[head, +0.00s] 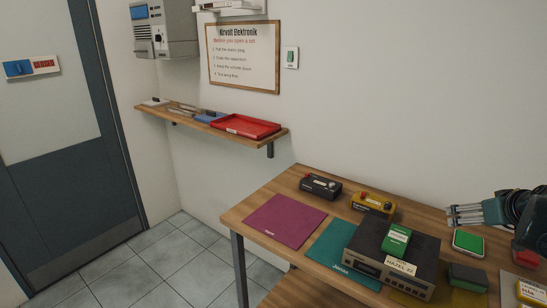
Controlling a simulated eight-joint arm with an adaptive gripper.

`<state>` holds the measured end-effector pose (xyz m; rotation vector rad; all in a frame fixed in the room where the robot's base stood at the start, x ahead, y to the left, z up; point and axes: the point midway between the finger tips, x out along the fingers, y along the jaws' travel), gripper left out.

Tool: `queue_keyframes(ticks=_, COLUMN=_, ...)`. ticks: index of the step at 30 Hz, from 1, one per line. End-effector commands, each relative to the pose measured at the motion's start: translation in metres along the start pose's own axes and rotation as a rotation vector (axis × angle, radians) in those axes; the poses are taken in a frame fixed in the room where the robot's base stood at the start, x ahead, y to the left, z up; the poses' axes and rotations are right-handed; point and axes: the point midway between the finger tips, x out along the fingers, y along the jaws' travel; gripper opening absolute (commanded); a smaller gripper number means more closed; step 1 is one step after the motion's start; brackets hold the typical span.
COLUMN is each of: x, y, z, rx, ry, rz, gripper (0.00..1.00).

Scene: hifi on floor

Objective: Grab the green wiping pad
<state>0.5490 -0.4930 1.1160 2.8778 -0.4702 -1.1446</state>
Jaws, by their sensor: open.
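Two green things could be the wiping pad. One is a flat green pad with a pale edge (468,242), lying on the table at the right. The other is a green block with a white label (396,239), lying on top of a dark hi-fi unit (367,259) that carries a tag. I cannot tell for certain which is the wiping pad. My gripper (450,216) comes in from the right edge, pointing left, above and just behind the flat green pad. It is open and looks empty; the gap between its fingers is hard to see.
The wooden table (262,205) holds a purple mat (285,221), a teal mat (335,248), a black box (320,187), a yellow box (373,203) and a dark block (468,277). Yellow-labelled items sit at the right edge. A wall shelf (160,112) holds a red tray (245,127).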

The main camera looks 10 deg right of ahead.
Motion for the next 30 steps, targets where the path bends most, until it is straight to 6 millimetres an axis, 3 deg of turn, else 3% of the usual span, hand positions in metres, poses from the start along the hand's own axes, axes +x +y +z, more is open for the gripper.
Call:
queue_keyframes(ticks=3, x=0.001, y=0.011, z=0.030, rx=0.024, ry=0.017, rz=-0.016, gripper=0.86)
queue_keyframes(ticks=15, x=-0.014, y=0.013, z=0.119, rx=0.079, ry=0.129, rz=-0.089, gripper=0.86)
queue_keyframes(ticks=26, x=-0.042, y=0.001, z=0.167, rx=0.090, ry=0.260, rz=-0.118, gripper=0.86)
queue_keyframes(ticks=30, x=-0.053, y=-0.011, z=0.184, rx=0.078, ry=0.307, rz=-0.127, gripper=0.86)
